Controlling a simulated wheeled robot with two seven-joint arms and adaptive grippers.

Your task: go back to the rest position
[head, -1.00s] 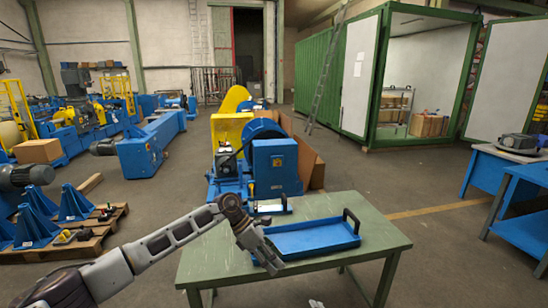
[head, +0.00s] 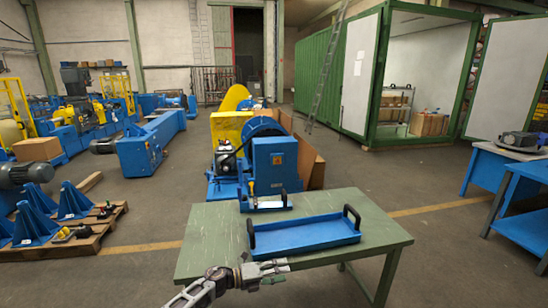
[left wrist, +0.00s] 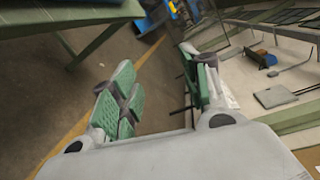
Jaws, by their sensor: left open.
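My left gripper (head: 276,271) is at the front edge of the green table (head: 215,235) in the head view, low in the picture. In the left wrist view its green-padded fingers (left wrist: 160,95) stand apart with nothing between them. A blue tray (head: 305,236) with black handles lies on the table, just beyond the gripper and apart from it. The tray looks empty. My right gripper is in neither view.
A blue machine (head: 274,165) with a yellow guard stands behind the table. Pallets with blue stands (head: 75,202) are at the left. A blue workbench (head: 522,190) is at the right. The floor between is open.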

